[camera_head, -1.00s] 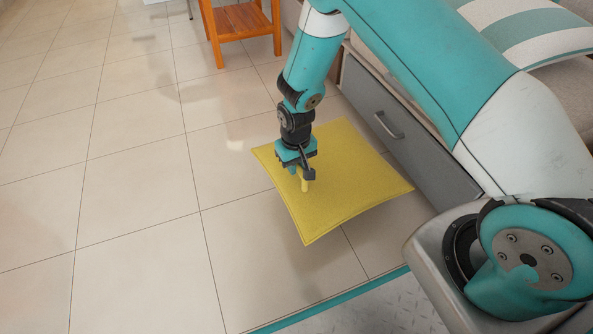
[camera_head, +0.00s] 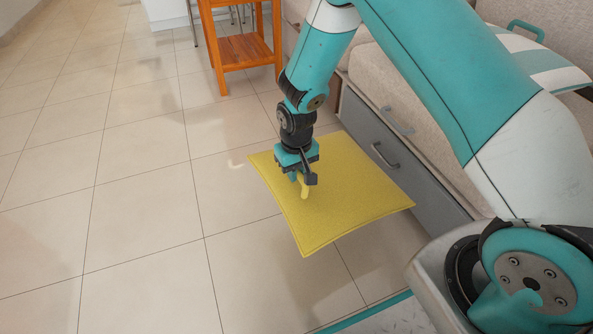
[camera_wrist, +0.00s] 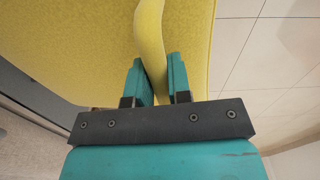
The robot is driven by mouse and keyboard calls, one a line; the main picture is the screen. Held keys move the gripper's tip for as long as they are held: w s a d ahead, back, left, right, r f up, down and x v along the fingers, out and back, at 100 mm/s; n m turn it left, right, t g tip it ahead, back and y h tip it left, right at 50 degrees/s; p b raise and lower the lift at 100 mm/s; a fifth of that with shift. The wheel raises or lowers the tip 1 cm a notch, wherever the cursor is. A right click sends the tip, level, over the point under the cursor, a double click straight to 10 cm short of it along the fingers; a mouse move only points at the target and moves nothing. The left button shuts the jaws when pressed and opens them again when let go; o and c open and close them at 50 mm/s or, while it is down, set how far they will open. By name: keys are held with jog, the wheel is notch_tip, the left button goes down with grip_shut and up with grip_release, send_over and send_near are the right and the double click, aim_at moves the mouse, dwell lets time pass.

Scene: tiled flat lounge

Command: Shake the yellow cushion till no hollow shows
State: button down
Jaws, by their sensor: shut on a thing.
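The yellow cushion (camera_head: 345,185) is a flat square with pinched corners, lying roughly level under my gripper in the head view. Its visible top looks smooth, and I make out no clear hollow; the part behind my gripper is hidden. My gripper (camera_head: 299,178) points down over the left part of the cushion, shut on its yellow strap-like handle (camera_head: 305,190). In the wrist view, the handle (camera_wrist: 150,40) passes between the two teal fingers of my gripper (camera_wrist: 157,80), and the cushion (camera_wrist: 70,45) fills the upper left. I cannot tell how far the cushion is above the floor.
A grey drawer unit (camera_head: 365,130) with handles stands close to the right, under a beige sofa seat (camera_head: 420,85) with a striped teal-and-white item (camera_head: 555,68). An orange wooden stand (camera_head: 243,50) is at the back. Tiled floor (camera_head: 130,220) is clear on the left.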

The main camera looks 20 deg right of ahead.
jog(key=shift+r, duration=0.15)
notch_tip(320, 180, up, 11)
jog(key=p, duration=1.1)
notch_tip(320, 180, down, 7)
jog(key=b, duration=0.4)
jog(key=shift+r, duration=0.2)
notch_tip(320, 180, up, 7)
jog(key=p, duration=0.6)
notch_tip(320, 180, down, 7)
jog(key=b, duration=0.4)
jog(key=shift+b, duration=0.35)
notch_tip(320, 180, up, 7)
jog(key=p, duration=0.6)
notch_tip(320, 180, down, 7)
jog(key=b, duration=0.4)
jog(key=shift+r, duration=0.15)
